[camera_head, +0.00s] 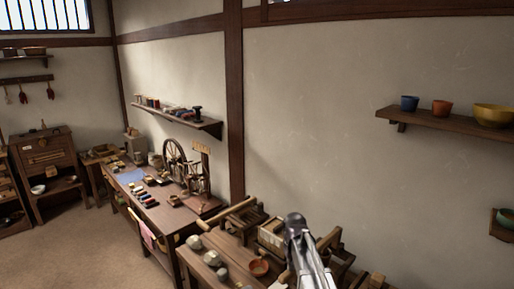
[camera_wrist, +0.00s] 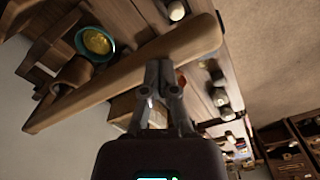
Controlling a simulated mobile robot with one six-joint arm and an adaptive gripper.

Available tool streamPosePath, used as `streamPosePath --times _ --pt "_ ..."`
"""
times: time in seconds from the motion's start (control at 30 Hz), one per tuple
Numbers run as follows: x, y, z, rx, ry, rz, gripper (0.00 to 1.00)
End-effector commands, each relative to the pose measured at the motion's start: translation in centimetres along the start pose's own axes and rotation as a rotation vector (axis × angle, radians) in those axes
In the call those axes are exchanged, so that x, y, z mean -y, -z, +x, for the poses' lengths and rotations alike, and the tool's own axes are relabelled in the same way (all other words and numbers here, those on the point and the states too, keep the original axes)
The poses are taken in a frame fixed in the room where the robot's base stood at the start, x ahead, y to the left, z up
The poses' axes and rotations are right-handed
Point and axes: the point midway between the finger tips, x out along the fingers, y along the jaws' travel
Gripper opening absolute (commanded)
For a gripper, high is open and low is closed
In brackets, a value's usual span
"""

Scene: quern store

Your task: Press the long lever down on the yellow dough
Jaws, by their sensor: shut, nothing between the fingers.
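A long pale wooden lever (camera_wrist: 105,82) runs diagonally across the wrist view, its thick end at upper right. My gripper (camera_wrist: 160,68) is shut and empty, with its fingertips over the lever's middle; I cannot tell whether they touch it. In the head view my gripper (camera_head: 296,222) is above the workbench, and my arm hides part of the bench. A teal bowl (camera_wrist: 81,50) holding something yellow, possibly the dough, shows at upper left in the wrist view. I cannot clearly see any dough under the lever.
Another wooden lever (camera_head: 228,213) slants over the bench's left side. Small jars (camera_head: 212,258) and a reddish bowl (camera_head: 259,267) stand near it. A table with a spinning wheel (camera_head: 176,158) is farther left. A wall shelf (camera_head: 440,121) with bowls is at right. Open floor lies left.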

Motion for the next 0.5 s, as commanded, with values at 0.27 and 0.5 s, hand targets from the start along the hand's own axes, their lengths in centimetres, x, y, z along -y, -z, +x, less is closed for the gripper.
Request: streamPosePath --times 0.27,0.5 --pt "0.0 -0.06 0.02 0.001 0.0 0.0 0.0" --pt "0.0 -0.05 -0.38 0.001 0.0 0.0 0.0"
